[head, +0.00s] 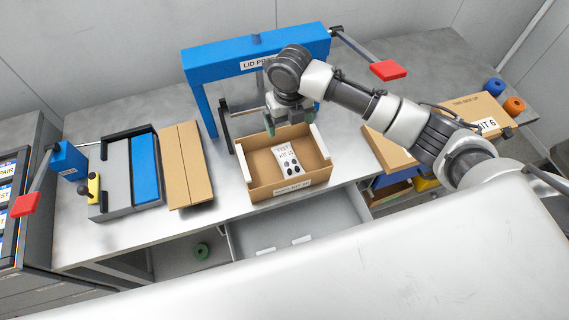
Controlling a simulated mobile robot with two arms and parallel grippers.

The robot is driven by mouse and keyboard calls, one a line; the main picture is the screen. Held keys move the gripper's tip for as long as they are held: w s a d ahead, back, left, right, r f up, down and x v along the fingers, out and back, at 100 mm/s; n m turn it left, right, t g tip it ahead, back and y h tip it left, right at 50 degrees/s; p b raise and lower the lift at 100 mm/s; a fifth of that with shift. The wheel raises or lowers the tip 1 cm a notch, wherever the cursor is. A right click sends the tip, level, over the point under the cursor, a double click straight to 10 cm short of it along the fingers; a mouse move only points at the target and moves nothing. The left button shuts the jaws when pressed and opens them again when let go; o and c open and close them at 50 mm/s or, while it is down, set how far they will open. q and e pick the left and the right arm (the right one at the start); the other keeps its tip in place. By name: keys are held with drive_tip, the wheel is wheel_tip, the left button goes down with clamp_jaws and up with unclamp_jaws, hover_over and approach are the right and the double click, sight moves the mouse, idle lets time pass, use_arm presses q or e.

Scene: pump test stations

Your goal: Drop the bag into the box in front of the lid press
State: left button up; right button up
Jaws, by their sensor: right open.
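The open cardboard box (262,191) stands on the grey table in front of the blue lid press (206,71). The white bag (285,150), printed with a kit label and dark spots, lies inside the box toward its right side. My right gripper (289,132) reaches in from the right and hangs over the back of the box, just behind the bag. Its green-tipped fingers are open and hold nothing that I can see. The arm hides part of the press. My left gripper is not in view.
A flat cardboard lid (184,165) lies left of the box, beside a tray (115,195) with a blue block. A closed kit carton (470,112) and orange and blue rolls are at the right. The press has a red-handled lever (388,70). An open drawer (330,221) is below the table.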

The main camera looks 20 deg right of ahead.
drive_tip(key=shift+r+b, duration=0.4)
drive_tip(key=shift+r, duration=2.3)
